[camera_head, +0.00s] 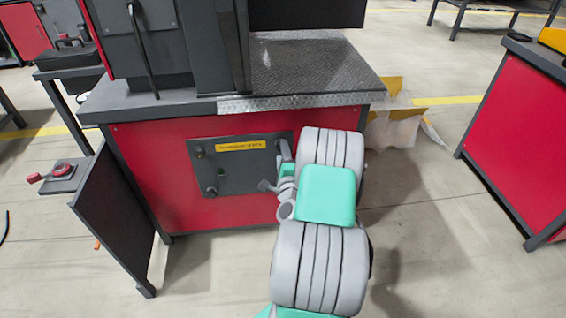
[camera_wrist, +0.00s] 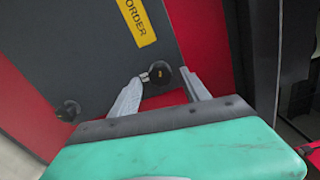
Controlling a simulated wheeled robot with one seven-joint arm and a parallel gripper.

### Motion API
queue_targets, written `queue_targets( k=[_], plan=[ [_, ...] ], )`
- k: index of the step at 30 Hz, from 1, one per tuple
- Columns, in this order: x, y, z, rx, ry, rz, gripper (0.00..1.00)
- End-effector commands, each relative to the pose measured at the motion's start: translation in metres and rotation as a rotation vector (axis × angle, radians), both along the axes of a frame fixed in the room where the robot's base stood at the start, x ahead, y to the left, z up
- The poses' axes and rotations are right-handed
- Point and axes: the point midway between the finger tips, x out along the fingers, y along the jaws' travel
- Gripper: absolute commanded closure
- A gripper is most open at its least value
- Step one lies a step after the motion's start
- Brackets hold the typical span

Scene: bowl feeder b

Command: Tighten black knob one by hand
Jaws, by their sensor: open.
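A dark grey panel (camera_head: 232,170) with a yellow label is set in the red cabinet front, with black knobs near its corners. In the wrist view, one black knob (camera_wrist: 160,73) lies between the fingertips of my open gripper (camera_wrist: 161,78). The left fingertip appears close to the knob's left side; whether it touches is unclear. A second black knob (camera_wrist: 68,110) is at the lower left. In the head view, my gripper (camera_head: 274,167) is at the panel's right edge, and the arm hides that corner. Left knobs show at the top (camera_head: 198,152) and bottom (camera_head: 210,190). No numbers are readable.
A yellow label (camera_wrist: 136,20) is beside the knob. The metal worktop (camera_head: 310,70) overhangs the panel. A dark side board (camera_head: 115,220) stands left of the cabinet. A torn cardboard box (camera_head: 400,120) lies to the right.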

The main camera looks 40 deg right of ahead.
Motion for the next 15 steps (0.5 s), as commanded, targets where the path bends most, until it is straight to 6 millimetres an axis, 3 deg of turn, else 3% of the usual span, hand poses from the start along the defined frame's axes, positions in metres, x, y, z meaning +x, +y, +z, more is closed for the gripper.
queue_targets(
  k=[9, 15],
  plan=[
    [-0.042, 0.028, -0.002, -0.001, -0.001, -0.003, 0.45],
    [-0.049, 0.034, 0.000, -0.001, -0.001, 0.000, 0.45]
  ],
)
